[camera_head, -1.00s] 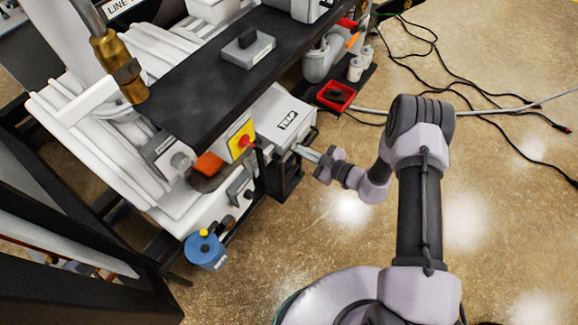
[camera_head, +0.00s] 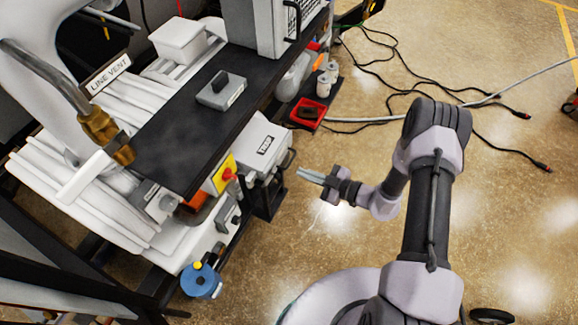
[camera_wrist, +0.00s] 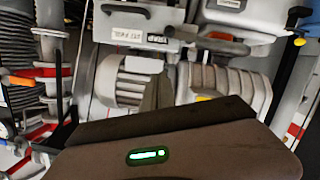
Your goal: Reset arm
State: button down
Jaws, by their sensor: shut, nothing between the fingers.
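My gripper (camera_head: 311,176) is shut and empty. In the head view it points left, held in the air a short way right of the white box marked TRAP (camera_head: 262,146). A gap of floor shows between the fingertips and that box. My arm reaches up from the base and bends back down to the gripper. In the wrist view my closed fingers (camera_wrist: 158,92) point at a grey ribbed pump-like body (camera_wrist: 128,80) below the TRAP box (camera_wrist: 158,40).
A black shelf (camera_head: 165,130) carries a grey block with a dark knob (camera_head: 221,91). A yellow panel with a red knob (camera_head: 224,174) is at its front. A red tray (camera_head: 307,112) and black cables (camera_head: 440,95) lie at upper right. The floor (camera_head: 500,220) at right is open.

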jog(key=shift+v, duration=1.1)
jog(key=shift+w, duration=0.1)
jog(key=s+a+r+n+g+h+b, duration=0.15)
jog(key=s+r+n+g, duration=0.25)
jog(key=r+n, duration=0.8)
jog(key=s+a+r+n+g+h+b, duration=0.1)
jog(key=s+a+r+n+g+h, duration=0.2)
jog(key=r+n, duration=0.85)
jog(key=s+d+r+n+t+h+b, duration=0.1)
jog(key=s+d+r+n+t+h, duration=0.2)
jog(key=s+n, duration=0.4)
jog(key=s+d+r+n+t+h+b, duration=0.1)
jog(key=s+d+r+n+h, duration=0.3)
jog(key=n, duration=1.6)
jog(key=s+d+r+t, duration=0.1)
jog(key=s+d, duration=0.2)
jog(key=d, duration=0.1)
jog(key=shift+r+t, duration=0.4)
